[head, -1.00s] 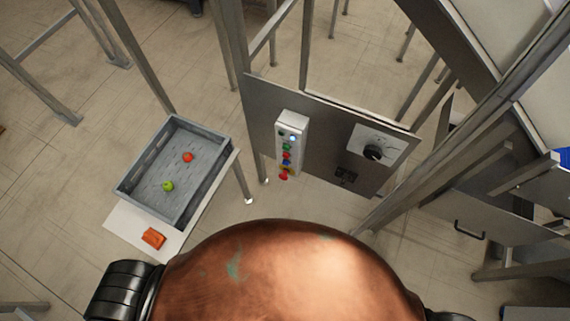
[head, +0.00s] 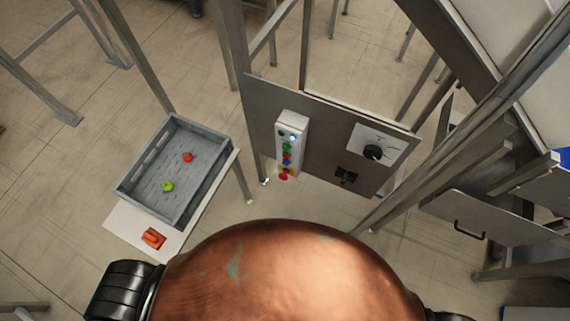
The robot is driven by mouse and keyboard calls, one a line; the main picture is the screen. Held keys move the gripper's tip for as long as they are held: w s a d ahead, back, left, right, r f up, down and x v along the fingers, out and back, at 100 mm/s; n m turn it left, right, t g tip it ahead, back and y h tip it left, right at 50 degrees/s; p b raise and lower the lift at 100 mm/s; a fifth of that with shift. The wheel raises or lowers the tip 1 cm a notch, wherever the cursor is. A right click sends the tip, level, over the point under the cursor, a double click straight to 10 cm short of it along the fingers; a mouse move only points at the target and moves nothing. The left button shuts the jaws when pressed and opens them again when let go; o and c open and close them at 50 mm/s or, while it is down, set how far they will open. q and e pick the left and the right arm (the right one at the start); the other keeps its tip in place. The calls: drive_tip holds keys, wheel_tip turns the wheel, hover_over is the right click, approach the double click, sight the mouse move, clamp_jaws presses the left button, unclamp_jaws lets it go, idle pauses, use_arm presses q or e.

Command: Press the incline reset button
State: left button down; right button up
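A white button box (head: 291,128) is fixed upright on a grey metal panel (head: 325,143). It carries a column of small buttons: a dark one and a white or lit one at the top, then a green button (head: 287,147), a blue one, a red one, and a larger red knob (head: 283,176) at the bottom on a yellow patch. Which of them is the incline reset button I cannot tell, as no label is readable. Neither of my grippers is in view; only my copper body and dark shoulder parts show at the bottom.
A rotary dial (head: 373,152) and a black fitting (head: 346,175) are right of the box on the panel. A grey crate (head: 143,167) with a red and a green fruit stands left on a white table (head: 122,222), with an orange object (head: 153,238). Metal posts frame the panel.

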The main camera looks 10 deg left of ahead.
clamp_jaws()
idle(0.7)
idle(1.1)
